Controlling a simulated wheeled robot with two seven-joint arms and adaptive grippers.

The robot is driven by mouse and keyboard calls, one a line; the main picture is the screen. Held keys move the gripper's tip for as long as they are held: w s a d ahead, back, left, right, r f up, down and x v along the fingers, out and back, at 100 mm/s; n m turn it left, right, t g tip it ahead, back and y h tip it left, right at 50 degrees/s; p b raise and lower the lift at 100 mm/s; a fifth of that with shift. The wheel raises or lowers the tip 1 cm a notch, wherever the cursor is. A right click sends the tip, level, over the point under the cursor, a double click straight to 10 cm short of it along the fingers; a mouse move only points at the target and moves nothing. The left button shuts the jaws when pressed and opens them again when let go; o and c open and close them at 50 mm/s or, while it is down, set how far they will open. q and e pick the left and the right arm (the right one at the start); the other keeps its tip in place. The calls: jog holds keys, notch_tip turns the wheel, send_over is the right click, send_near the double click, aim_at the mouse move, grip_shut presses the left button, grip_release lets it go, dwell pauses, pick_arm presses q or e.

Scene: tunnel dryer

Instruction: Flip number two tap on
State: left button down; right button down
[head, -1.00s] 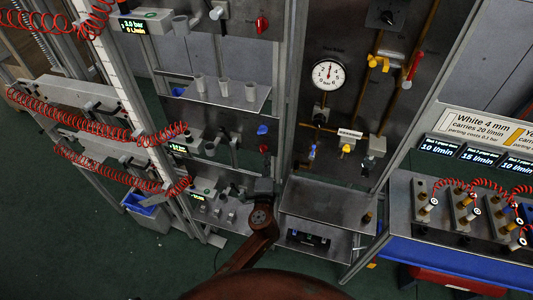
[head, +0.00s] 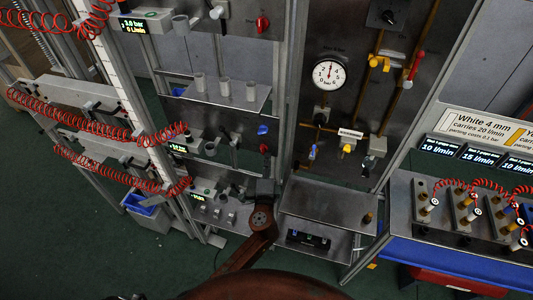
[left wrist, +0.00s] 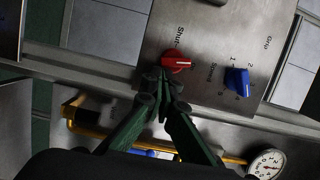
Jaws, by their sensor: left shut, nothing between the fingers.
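My left gripper (head: 236,191) is at the low middle of the head view, in front of the lower panels, below a small red knob (head: 264,148) and a blue knob (head: 262,129). In the left wrist view its green fingers (left wrist: 165,82) are shut and empty. Their tips are just below a red knob (left wrist: 176,62) beside the lettering "Shut"; contact cannot be told. A blue knob (left wrist: 238,82) with a numbered scale is to the right. Valves with yellow (head: 378,62), red (head: 415,66) and blue (head: 312,152) handles show on the gauge panel. I cannot read which tap is number two.
A round pressure gauge (head: 328,74) is on the dark panel. A metal shelf (head: 325,203) is right of my left gripper. Red coiled hoses (head: 90,123) hang left. A bench with a blue edge (head: 450,256) is at right. Green floor (head: 75,235) is clear at lower left.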

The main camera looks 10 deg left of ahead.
pick_arm(q)
jog(key=shift+a+f+m, duration=0.1)
jog(key=shift+m, duration=0.3)
pick_arm(e)
jog(key=shift+s+d+f, duration=0.1)
jog(key=shift+s, duration=0.4)
dwell(1.4)
dwell(0.6)
